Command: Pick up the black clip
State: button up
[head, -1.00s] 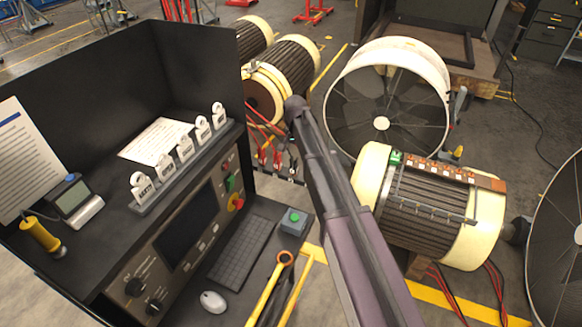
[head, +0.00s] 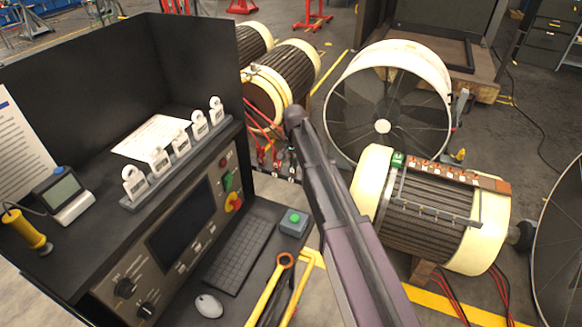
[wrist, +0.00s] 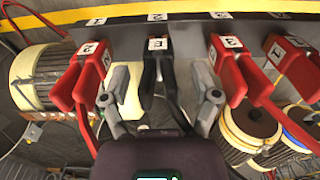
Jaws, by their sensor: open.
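The black clip (wrist: 155,72), with a white tag marked E, hangs from a dark rail (wrist: 190,28) in the middle of the wrist view. My gripper (wrist: 160,82) is open, with one grey finger on each side of the black clip and visible gaps between. Nothing is held. Red clips hang beside it: one tagged 2 (wrist: 84,72) on the left, one tagged 3 (wrist: 230,72) on the right, and another (wrist: 285,60) farther right. In the head view my arm reaches toward the clip row; my fingers cannot be made out there.
A cream motor (head: 430,210) and a large fan (head: 385,110) stand right of my arm. A black control console (head: 190,235) stands on the left. More cream-ended motors (head: 285,75) stand behind the clips. Red cables run near the clips.

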aim_at(294, 156)
dwell(0.4)
grip_shut()
jog(key=shift+r, duration=0.1)
notch_tip(294, 156, up, 4)
jog(key=p, duration=0.3)
jog(key=shift+f+p, duration=0.25)
jog(key=shift+p, duration=0.1)
jog(key=s+d+r+p, duration=0.1)
jog(key=s+d, duration=0.3)
jog(key=s, duration=1.1)
jog(key=shift+s+r, duration=0.15)
jog(key=shift+s, duration=0.1)
jog(key=shift+d, duration=0.1)
